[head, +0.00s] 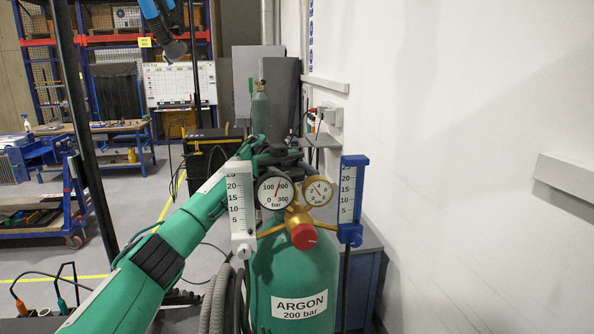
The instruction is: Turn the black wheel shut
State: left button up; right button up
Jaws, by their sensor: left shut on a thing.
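A green argon gas cylinder (293,272) stands upright near the wall, with a brass regulator (296,216) and a red knob (304,236) at its top. My left arm reaches in from the lower left, and my left gripper (284,156) is at the cylinder's top, behind the gauges. It is shut on the black wheel, which I cannot clearly tell apart from the dark fingers. How far the wheel is turned does not show. My right gripper is out of view.
Two round gauges, the left one (275,192) and the right one (317,191), face me. A white flowmeter (241,212) and a blue one (350,200) flank them. Grey hoses (222,300) hang at left. The white wall (470,170) bounds the right side.

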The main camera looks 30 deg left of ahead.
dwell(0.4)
pick_arm(q)
jog(key=o, duration=0.7)
jog(key=shift+r+b, duration=0.35)
jog(key=shift+r, duration=0.25)
notch_tip(320, 180, up, 9)
jog(key=shift+f+b, duration=0.15)
jog(key=shift+b, duration=0.7)
notch_tip(320, 180, up, 8)
jog(key=p, duration=0.5)
send_over(296, 174)
notch_tip(296, 174, up, 2)
jog(key=shift+w+a+r+p, duration=0.1)
jog(key=shift+p, duration=0.65)
